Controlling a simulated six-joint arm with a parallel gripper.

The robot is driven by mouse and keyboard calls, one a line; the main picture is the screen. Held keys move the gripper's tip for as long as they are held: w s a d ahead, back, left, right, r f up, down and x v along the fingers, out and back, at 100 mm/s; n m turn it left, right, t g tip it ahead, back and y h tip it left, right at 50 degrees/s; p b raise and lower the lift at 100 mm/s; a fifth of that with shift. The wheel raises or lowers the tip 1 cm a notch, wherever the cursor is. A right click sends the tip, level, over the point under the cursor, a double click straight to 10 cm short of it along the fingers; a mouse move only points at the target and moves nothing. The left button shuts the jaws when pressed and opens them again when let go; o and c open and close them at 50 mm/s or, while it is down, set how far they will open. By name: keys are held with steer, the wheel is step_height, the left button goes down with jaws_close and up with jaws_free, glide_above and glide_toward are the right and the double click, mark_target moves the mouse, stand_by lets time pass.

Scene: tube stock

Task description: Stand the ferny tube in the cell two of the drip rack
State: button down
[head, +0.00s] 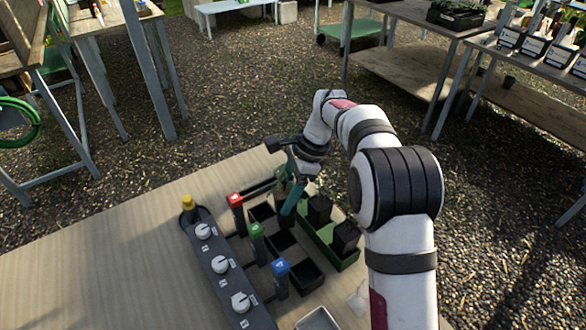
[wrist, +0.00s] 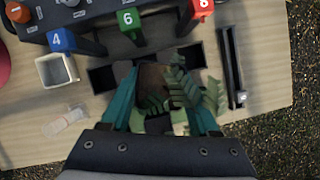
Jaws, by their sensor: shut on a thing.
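My gripper (wrist: 162,110), with teal fingers, is shut on the ferny tube (wrist: 153,78). In the wrist view the tube shows brown soil and green fern fronds (wrist: 182,88) between the fingers. In the head view my gripper (head: 290,198) is over the far part of the drip rack, and its finger hides most of the tube. The drip rack has black square cells (head: 305,277) beside red, green and blue numbered posts. In the wrist view a cell shows left of the tube (wrist: 103,79) and another at its upper right (wrist: 191,55). The tube's foot is hidden.
A grey control panel (head: 218,262) with white knobs lies left of the rack. The red (head: 236,200), green (head: 256,230) and blue (head: 280,268) posts stand upright. A green tray (head: 343,262) with black pots is at the right. A pale square pot (wrist: 57,70) stands near the front.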

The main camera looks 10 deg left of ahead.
mark_target(282, 225)
steer(key=s+n+g, duration=0.1)
steer(key=s+n, duration=0.2)
steer(key=shift+a+n+h, duration=0.1)
steer(key=shift+n+h, duration=0.2)
steer(key=shift+h, duration=0.1)
steer(key=shift+f, duration=3.65)
steer(key=shift+f, duration=0.3)
steer(key=shift+c, duration=0.3)
jaws_free()
steer(key=shift+r, duration=0.1)
steer(key=v, duration=1.5)
steer(key=shift+w+r, duration=0.3)
